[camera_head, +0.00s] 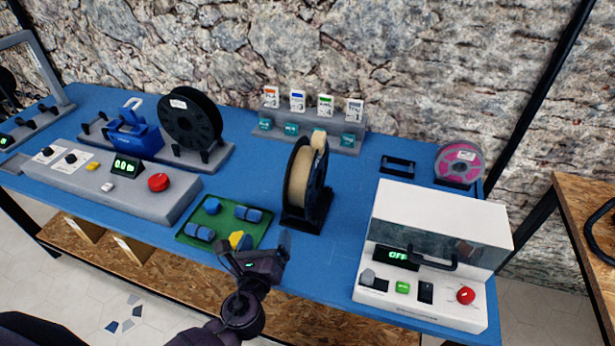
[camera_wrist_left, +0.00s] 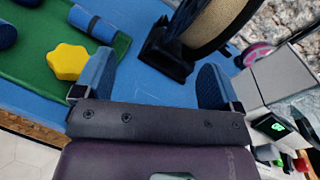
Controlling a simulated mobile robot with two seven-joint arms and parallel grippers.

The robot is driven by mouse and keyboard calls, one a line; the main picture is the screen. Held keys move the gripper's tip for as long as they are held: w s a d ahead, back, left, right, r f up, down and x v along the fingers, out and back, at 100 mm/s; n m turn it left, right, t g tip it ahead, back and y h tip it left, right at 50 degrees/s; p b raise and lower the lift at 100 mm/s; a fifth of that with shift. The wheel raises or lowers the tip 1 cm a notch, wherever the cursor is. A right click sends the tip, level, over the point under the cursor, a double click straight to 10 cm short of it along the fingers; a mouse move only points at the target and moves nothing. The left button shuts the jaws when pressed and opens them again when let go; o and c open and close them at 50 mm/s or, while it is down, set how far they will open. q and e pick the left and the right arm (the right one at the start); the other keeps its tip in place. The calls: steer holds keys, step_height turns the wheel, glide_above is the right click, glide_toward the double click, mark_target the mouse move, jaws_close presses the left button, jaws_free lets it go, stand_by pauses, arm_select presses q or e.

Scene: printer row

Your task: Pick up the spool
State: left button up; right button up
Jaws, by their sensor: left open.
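A tan spool (camera_head: 302,175) with black flanges stands upright in a black holder (camera_head: 308,215) in the middle of the blue table. Its lower part and holder (camera_wrist_left: 166,58) also show at the top of the left wrist view. A black spool (camera_head: 190,122) stands at the back left, and a magenta spool (camera_head: 460,163) with a grey rim stands at the back right. My left gripper (camera_head: 257,250) is open and empty, near the table's front edge, in front of the tan spool and apart from it. My right gripper is not in view.
A green mat (camera_head: 225,228) with blue pieces and a yellow knob (camera_wrist_left: 67,62) lies beside my gripper. A white machine (camera_head: 430,240) stands right, a grey control panel (camera_head: 120,190) left. A rack of cards (camera_head: 308,130) stands behind. Blue table is bare between tan spool and white machine.

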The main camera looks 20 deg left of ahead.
mark_target(299, 205)
arm_select(q)
steer(key=d+m+h, duration=0.1)
steer(key=m, duration=0.1)
steer(key=w+d+m+h, duration=0.1)
steer(key=m, duration=0.1)
steer(key=d+m+h, duration=0.1)
steer(key=m, duration=0.1)
steer(key=shift+w+d+f+t, duration=0.3)
steer(key=shift+d+f+t, duration=0.05)
steer(key=shift+f+t, duration=0.05)
steer(key=shift+w+d, duration=0.1)
steer(key=shift+w, duration=0.3)
steer(key=w, duration=0.4)
steer(key=shift+w, duration=0.1)
steer(key=shift+w+r, duration=0.15)
steer(key=shift+w, duration=2.65)
steer(key=c, duration=1.4)
steer(key=shift+r, duration=0.15)
steer(key=shift+c, duration=0.7)
steer(key=shift+p, duration=0.3)
